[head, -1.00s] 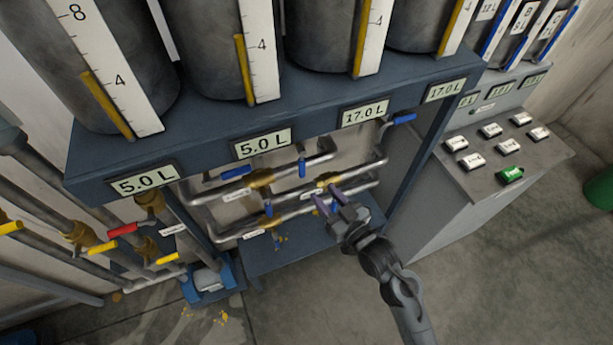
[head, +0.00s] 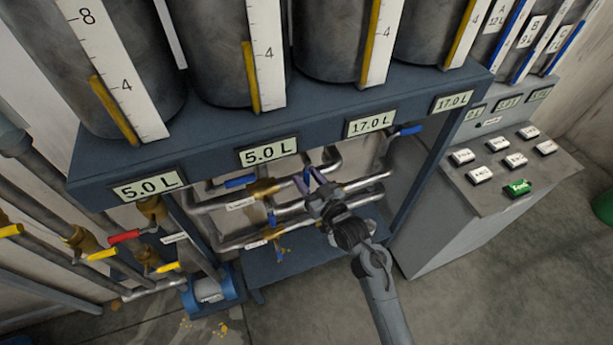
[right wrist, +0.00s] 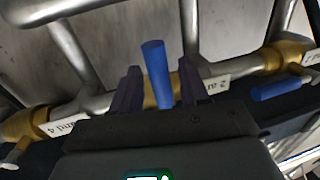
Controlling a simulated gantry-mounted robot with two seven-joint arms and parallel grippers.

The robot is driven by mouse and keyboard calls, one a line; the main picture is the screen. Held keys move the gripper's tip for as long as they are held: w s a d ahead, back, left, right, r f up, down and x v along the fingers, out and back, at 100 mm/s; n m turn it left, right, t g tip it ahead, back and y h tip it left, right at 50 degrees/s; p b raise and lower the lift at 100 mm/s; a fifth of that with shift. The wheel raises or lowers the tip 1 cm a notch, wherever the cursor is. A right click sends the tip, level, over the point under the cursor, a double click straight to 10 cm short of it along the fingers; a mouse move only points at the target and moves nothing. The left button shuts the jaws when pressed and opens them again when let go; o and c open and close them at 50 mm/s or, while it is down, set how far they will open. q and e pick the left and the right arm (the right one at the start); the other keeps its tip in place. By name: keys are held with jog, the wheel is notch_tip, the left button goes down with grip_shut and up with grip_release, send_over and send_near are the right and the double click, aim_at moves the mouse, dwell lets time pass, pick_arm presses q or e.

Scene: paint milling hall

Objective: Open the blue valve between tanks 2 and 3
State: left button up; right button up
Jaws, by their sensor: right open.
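My right gripper (head: 311,178) is open in front of the pipes under the tanks. In the right wrist view a blue valve handle (right wrist: 157,75) stands nearly upright between its two spread fingers (right wrist: 158,88); I cannot tell whether they touch it. A white label (right wrist: 214,86) beside it is partly hidden, with a 2 legible. In the head view the gripper hides most of this valve. Another blue handle (head: 240,182) lies along the pipe to the left, and a blue handle (head: 272,218) stands on the lower pipe. My left gripper is not in view.
A blue handle (head: 408,130) sits at the upper right of the pipes. Red (head: 124,237) and yellow (head: 102,255) handles are at the left. The blue tank frame (head: 215,160) overhangs the pipes. A grey console (head: 470,215) with several buttons stands at the right.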

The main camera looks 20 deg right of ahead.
jog(key=shift+w+a, duration=0.1)
jog(key=shift+w, duration=0.2)
jog(key=shift+c, duration=0.2)
grip_shut()
